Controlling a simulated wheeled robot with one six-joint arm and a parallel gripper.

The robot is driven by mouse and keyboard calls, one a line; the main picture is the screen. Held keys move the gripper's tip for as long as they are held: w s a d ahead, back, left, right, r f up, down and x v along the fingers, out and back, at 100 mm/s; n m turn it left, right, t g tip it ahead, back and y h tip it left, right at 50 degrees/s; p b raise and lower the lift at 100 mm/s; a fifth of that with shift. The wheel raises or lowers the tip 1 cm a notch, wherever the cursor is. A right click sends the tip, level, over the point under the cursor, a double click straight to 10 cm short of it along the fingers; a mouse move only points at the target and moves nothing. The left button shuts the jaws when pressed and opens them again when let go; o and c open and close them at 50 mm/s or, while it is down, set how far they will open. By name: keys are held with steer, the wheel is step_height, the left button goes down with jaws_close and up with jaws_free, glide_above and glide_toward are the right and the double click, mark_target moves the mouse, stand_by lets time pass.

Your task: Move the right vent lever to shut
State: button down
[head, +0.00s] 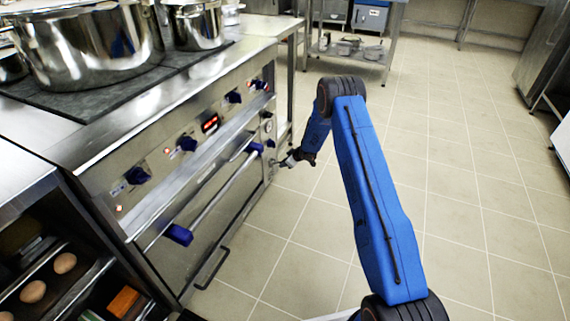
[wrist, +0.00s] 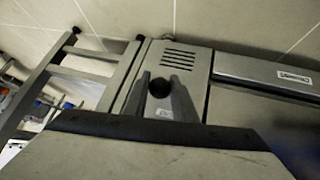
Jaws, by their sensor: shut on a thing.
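The right vent lever shows in the wrist view as a dark round knob (wrist: 160,88) on a narrow grey panel, below a set of dark vent slots (wrist: 180,59). My gripper (wrist: 162,84) has one finger on each side of the knob and is shut on it. In the head view my gripper (head: 284,163) reaches in from the right to the right end of the stove front. There the lever is too small and covered to make out, and its exact position along its travel cannot be told.
The oven handle (head: 222,192) with blue ends runs along the stove front (head: 200,250), left of my gripper. Large pots (head: 90,50) stand on top. A shelf rack (head: 350,50) stands beyond. The tiled floor (head: 480,200) at right is clear.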

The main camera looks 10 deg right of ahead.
steer(key=c, duration=1.5)
jaws_free()
steer(key=shift+o, duration=0.2)
steer(key=v, duration=1.7)
steer(key=shift+r, duration=0.2)
steer(key=shift+s, duration=0.1)
